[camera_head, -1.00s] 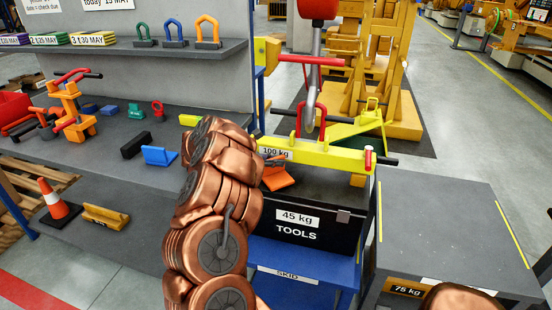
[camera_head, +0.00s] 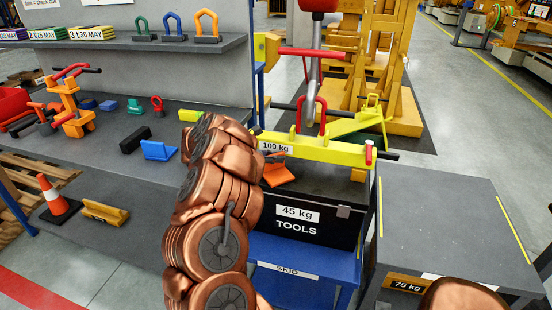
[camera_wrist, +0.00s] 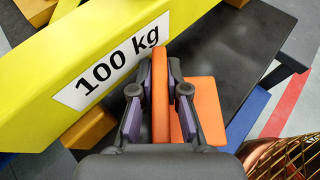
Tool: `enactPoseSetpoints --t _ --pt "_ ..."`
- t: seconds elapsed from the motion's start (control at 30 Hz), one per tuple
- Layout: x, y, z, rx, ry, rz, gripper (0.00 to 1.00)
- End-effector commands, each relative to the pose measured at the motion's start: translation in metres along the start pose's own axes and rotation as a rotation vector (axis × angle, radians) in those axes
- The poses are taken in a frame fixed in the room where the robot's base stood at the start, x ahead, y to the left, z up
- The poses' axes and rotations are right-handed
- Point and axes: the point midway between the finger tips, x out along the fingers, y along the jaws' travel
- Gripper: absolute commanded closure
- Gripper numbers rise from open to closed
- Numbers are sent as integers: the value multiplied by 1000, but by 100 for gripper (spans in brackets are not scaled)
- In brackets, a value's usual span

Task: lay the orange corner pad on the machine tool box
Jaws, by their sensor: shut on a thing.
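The orange corner pad (camera_head: 278,175) is an L-shaped piece over the left part of the machine tool box (camera_head: 330,236), a black box marked 45 kg TOOLS. My gripper (camera_wrist: 160,92) is shut on the pad's upright plate in the wrist view. The pad's other plate (camera_wrist: 201,92) spreads to the right, above the dark box top (camera_wrist: 235,55). In the head view my copper-coloured arm hides most of the gripper. I cannot tell whether the pad touches the box top.
A yellow 100 kg beam (camera_head: 335,153) with a red shackle and hook spans just behind the pad, close to my gripper. The box sits on a blue skid (camera_head: 300,270). A grey 75 kg block (camera_head: 450,220) stands right. A blue corner pad (camera_head: 158,150) lies on the left bench.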

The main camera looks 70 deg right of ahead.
Motion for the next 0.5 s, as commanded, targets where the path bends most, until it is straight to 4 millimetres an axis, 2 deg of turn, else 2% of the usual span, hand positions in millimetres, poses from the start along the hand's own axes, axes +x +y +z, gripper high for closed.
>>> enactPoseSetpoints --t 0.4,0.43,0.5 --pt "2 0 -5 0 0 1 100" --pt "2 0 -4 0 -1 1 84" --pt "2 0 -4 0 0 1 77"
